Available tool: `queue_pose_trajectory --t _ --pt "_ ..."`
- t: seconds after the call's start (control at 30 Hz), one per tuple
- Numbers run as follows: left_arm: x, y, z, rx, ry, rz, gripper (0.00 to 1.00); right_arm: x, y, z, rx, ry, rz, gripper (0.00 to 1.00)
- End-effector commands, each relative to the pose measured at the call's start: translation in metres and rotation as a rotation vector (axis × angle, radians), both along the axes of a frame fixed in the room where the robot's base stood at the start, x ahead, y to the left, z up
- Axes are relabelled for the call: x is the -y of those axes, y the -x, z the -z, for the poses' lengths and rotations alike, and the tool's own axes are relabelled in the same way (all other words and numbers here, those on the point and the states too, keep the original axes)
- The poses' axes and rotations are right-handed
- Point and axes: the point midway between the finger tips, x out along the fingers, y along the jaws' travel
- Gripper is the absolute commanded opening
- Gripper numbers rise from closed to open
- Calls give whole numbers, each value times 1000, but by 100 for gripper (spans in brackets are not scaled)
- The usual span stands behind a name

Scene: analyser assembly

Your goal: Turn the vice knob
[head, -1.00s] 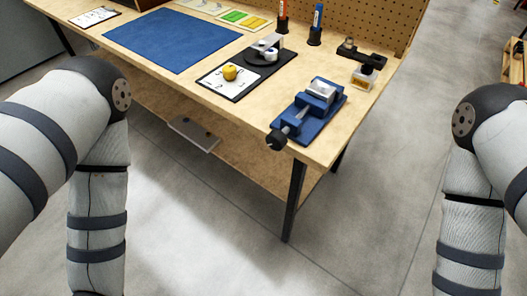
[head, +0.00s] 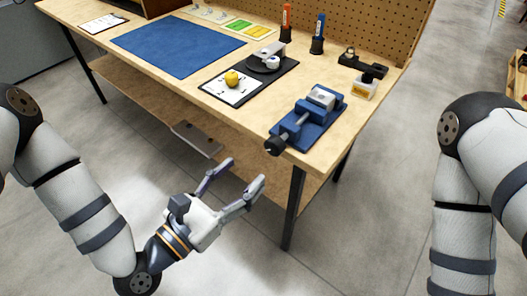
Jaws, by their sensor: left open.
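The blue vice (head: 309,118) stands at the right front corner of the wooden workbench. Its black knob (head: 275,146) sticks out past the bench's front edge, facing me. My left gripper (head: 242,178) is open and empty, in front of the bench and below the level of its top. It is to the lower left of the knob in the picture and apart from it. Only my right arm's links show at the right edge; its gripper is out of view.
A bench leg (head: 294,205) stands right of my left gripper. The floor in front is clear.

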Motion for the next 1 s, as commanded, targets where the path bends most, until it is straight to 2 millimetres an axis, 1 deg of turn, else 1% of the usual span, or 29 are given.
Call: queue_pose_trajectory --t 0.03,0.2,0.3,0.4,0.53,0.77,0.8,0.87,0.9,1.0 --pt "8 -8 0 3 1 5 54 0 2 1 -5 0 0 30" --pt "35 -44 1 0 3 8 54 0 5 6 -19 0 -1 30" --pt "48 -62 1 0 2 7 54 0 8 8 -26 1 -1 30" --pt "57 -75 2 -2 3 7 54 0 9 10 -32 0 -1 30" --pt "63 -84 1 -4 2 7 54 0 10 10 -34 0 -1 30" --pt "64 -85 0 -4 3 7 54 0 10 10 -33 0 -1 30" --pt "64 -85 0 -4 3 7 50 0 10 10 -33 0 -1 30" --pt "64 -85 0 -4 3 7 36 0 10 10 -33 0 -1 30" --pt "64 -85 0 -4 3 7 27 0 10 10 -33 0 -1 30" --pt "64 -85 0 -3 3 7 6 0 10 10 -33 0 -1 30"
